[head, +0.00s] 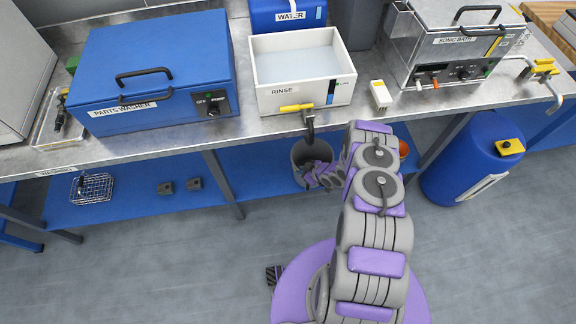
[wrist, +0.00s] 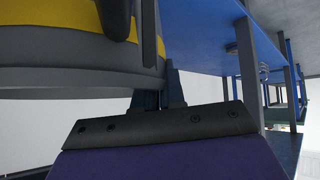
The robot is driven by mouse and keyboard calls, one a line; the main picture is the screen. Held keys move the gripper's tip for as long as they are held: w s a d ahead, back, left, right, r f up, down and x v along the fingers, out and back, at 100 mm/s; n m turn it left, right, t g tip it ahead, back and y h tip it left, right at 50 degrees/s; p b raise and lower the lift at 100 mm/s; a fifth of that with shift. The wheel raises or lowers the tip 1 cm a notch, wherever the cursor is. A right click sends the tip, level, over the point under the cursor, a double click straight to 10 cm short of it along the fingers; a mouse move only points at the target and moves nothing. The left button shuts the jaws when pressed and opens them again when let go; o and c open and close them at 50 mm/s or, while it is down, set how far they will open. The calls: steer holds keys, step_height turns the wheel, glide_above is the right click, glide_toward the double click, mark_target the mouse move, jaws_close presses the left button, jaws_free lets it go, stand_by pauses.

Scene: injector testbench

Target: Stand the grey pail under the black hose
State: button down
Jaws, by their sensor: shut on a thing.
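The grey pail (head: 300,154) is at the front edge of the low blue shelf, below the rinse tank. The black hose (head: 309,124) hangs from the tank's yellow-handled valve, and its lower end shows just above the pail's mouth. My gripper (head: 322,176) is at the pail's near side, partly covering it. In the wrist view the pail (wrist: 70,82), with a yellow band, fills the upper left; my gripper's fingers (wrist: 158,98) are shut on its edge. I cannot tell whether the pail's base rests on the shelf; the base is hidden in the head view.
The rinse tank (head: 262,92) stands on the steel bench between the blue parts washer (head: 160,60) and the sonic bath (head: 440,50). A blue drum (head: 465,165) stands at right. A wire basket (head: 92,188) and small dark blocks (head: 180,186) lie on the low shelf (head: 130,210) at left.

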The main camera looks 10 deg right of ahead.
steer(key=w+a+f+b, duration=0.3)
steer(key=w+a+f, duration=0.1)
steer(key=w+a, duration=0.1)
steer(key=shift+w+a+f, duration=0.15)
steer(key=shift+w+a, duration=0.25)
steer(key=shift+w, duration=0.45)
steer(key=c, duration=1.2)
jaws_free()
steer(key=shift+d, duration=0.1)
steer(key=p+v, duration=0.3)
steer(key=v, duration=0.9)
